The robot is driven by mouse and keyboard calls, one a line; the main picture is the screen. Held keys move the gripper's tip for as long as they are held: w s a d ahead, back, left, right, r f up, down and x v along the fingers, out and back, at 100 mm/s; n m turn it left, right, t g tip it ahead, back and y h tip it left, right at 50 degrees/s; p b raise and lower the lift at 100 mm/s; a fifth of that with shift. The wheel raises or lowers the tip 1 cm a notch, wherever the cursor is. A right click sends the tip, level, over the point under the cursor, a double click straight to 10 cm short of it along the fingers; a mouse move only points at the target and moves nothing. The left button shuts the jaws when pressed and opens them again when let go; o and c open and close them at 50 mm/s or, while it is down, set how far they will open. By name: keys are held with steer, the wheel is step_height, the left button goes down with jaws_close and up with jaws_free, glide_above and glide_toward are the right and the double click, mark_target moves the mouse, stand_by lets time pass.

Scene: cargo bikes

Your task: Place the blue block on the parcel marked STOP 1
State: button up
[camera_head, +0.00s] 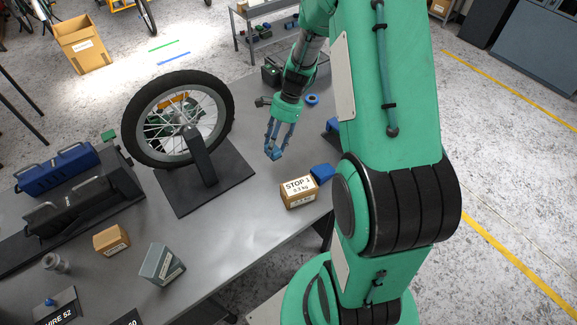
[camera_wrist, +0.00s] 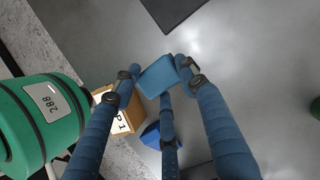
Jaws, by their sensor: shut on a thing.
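The parcel marked STOP 1 (camera_head: 299,192) is a brown box with a white label near the table's front edge. It also shows in the wrist view (camera_wrist: 119,112), partly hidden by a finger. My gripper (camera_head: 273,151) is above the table, left of and beyond the parcel in the head view. In the wrist view its three fingers (camera_wrist: 160,85) are shut on a light blue block (camera_wrist: 157,76), apart from the parcel. In the head view the fingers largely hide this block. A darker blue object (camera_head: 321,171) lies right beside the parcel, and also shows in the wrist view (camera_wrist: 151,136).
A spoked wheel (camera_head: 180,118) on a black stand (camera_head: 180,190) is to the left. A small brown box (camera_head: 111,240) and a grey-green box (camera_head: 162,265) stand at the front left. A blue ring (camera_head: 312,99) lies behind my gripper. Bare table lies left of the parcel.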

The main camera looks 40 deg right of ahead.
step_height(320, 180, up, 3)
steer(key=p, duration=0.2)
glide_above(296, 187)
steer(key=d, duration=0.1)
steer(key=s+a+p, duration=0.1)
steer(key=s+a, duration=0.1)
steer(key=s, duration=0.5)
steer(key=s+a+p, duration=0.1)
steer(key=s+a, duration=0.2)
steer(key=s, duration=0.4)
steer(key=shift+s, duration=0.4)
steer(key=shift+w+r, duration=0.1)
steer(key=shift+w, duration=0.05)
steer(key=shift+c, duration=0.2)
steer(key=w+d, duration=0.2)
steer(key=w, duration=0.3)
steer(key=w+d+f, duration=0.1)
steer(key=w+d, duration=0.1)
steer(key=w, duration=0.2)
steer(key=w+d+b, duration=0.1)
steer(key=w+d, duration=0.1)
steer(key=w, duration=0.3)
steer(key=shift+w+f, duration=0.25)
steer(key=shift+w, duration=0.05)
steer(key=shift+f+b, duration=0.4)
steer(key=shift+f, duration=1.35)
steer(key=shift+f, duration=0.15)
steer(key=o, duration=1.2)
steer(key=shift+c, duration=0.2)
